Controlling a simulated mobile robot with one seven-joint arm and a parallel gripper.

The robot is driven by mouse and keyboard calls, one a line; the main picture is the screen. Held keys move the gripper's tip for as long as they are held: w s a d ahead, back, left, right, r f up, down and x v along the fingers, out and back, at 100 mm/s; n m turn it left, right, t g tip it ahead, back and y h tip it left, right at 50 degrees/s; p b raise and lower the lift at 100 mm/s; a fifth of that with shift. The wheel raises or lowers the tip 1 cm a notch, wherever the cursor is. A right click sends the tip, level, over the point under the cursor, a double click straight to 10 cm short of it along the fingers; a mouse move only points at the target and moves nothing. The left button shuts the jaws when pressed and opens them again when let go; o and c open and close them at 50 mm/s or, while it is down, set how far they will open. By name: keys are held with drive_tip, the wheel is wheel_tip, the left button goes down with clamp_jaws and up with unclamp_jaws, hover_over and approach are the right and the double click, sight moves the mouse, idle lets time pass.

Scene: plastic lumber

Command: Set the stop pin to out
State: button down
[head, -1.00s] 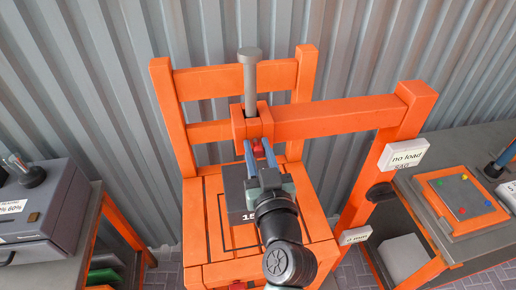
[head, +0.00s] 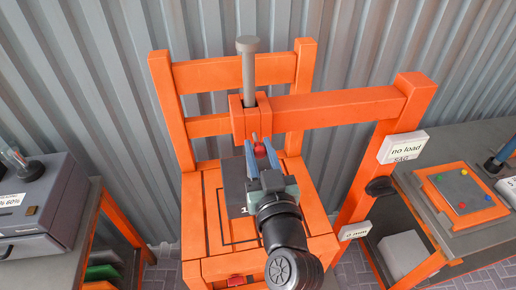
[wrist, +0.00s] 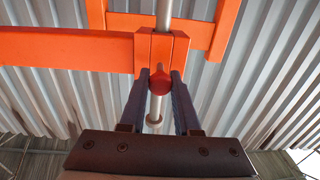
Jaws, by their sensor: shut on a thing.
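The stop pin shows as a red knob (head: 259,149) in front of the orange guide block (head: 251,116). In the wrist view the knob (wrist: 159,83) sits between the two fingers, just below the block's front face. My gripper (head: 259,143) is shut on the knob, one blue finger on each side. A short thin grey piece shows between the knob and the block in the head view. A grey vertical rod (head: 249,76) with a round cap passes through the block. In the wrist view its lower end (wrist: 153,118) shows below the block, partly behind the knob.
Below is an orange stand with a dark block (head: 234,182). Side benches stand left and right. A corrugated wall (head: 360,40) is behind.

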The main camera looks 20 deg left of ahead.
drive_tip(key=shift+s+d, duration=0.2)
drive_tip(key=shift+s, duration=0.1)
drive_tip(key=shift+w, duration=0.1)
drive_tip(key=c, duration=0.6)
unclamp_jaws()
drive_tip(key=b+v, duration=0.6)
drive_tip(key=v, duration=0.6)
drive_tip(key=shift+s+d, duration=0.2)
drive_tip(key=shift+s, duration=0.15)
